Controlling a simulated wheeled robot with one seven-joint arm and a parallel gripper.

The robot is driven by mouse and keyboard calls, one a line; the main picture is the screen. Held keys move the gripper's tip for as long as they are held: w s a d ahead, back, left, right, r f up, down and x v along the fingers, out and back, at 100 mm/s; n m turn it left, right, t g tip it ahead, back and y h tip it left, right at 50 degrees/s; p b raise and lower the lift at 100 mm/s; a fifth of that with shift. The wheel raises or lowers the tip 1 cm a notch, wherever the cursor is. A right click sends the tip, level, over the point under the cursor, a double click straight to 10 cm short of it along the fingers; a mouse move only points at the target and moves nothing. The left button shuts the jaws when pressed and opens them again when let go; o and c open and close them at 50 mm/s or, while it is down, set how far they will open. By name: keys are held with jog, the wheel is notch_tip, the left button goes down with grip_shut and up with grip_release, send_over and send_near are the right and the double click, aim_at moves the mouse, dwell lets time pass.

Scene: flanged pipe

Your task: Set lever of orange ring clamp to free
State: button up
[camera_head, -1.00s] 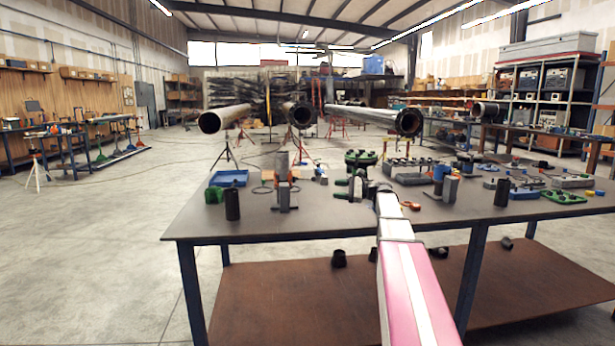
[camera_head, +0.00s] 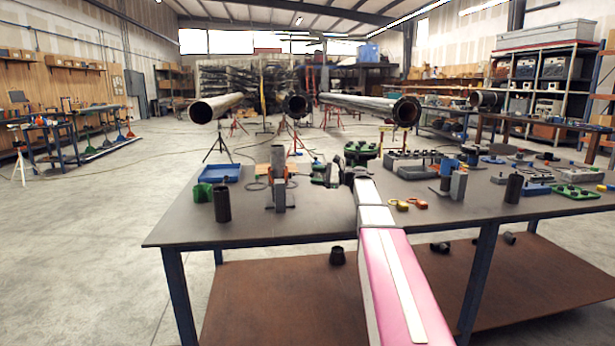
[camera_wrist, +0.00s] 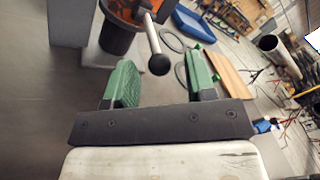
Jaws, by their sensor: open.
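The orange ring clamp (camera_wrist: 128,10) shows at the top of the wrist view, cut off by the frame edge, around a dark cylinder. Its metal lever (camera_wrist: 152,34) ends in a black ball knob (camera_wrist: 159,65). My gripper (camera_wrist: 160,58) is open, and its green-padded fingers stand on either side of the knob in this view. Whether the pads touch the knob cannot be told, but gaps show on both sides. In the head view my gripper (camera_head: 324,171) is just right of the grey upright stand (camera_head: 278,188); the clamp is too small to make out clearly there.
A black cylinder (camera_head: 222,205), a green block (camera_head: 203,192) and a blue tray (camera_head: 220,173) are left of the stand on the table (camera_head: 180,225). Yellow and orange rings (camera_head: 408,203) and many fittings lie to the right. The table's front left is clear.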

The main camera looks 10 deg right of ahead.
jog(key=shift+x, duration=1.9)
jog(key=shift+c, duration=0.3)
grip_shut()
